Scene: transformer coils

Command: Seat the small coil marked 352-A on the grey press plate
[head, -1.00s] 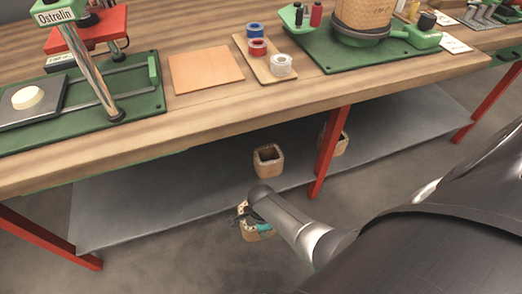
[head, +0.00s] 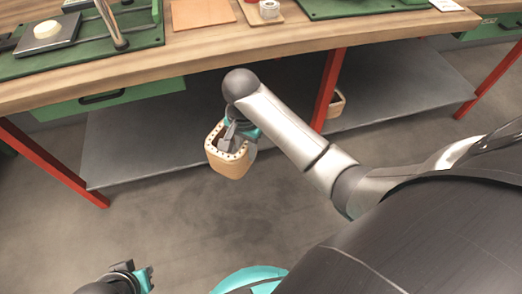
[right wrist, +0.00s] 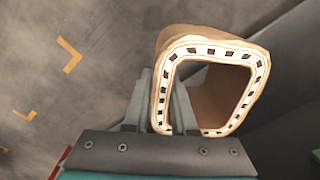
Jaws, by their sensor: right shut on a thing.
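A tan coil (head: 228,160) with a pale, dark-dotted rim hangs in my right gripper (head: 232,132), in front of the lower shelf. In the right wrist view my right gripper (right wrist: 160,105) is shut on one wall of the coil (right wrist: 255,85), one finger inside the opening and one outside. No marking can be read on it. The grey press plate (head: 34,46) is on the bench at upper left, with a cream round disc (head: 47,29) on it. My left gripper (head: 135,276) shows partly at the bottom left; its finger gap is unclear.
Another tan coil (head: 337,104) sits on the grey lower shelf (head: 135,150), partly behind a red table leg (head: 328,88). The wooden bench top (head: 200,52) overhangs the shelf. A green drawer (head: 120,97) hangs under the bench. Floor in front is clear.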

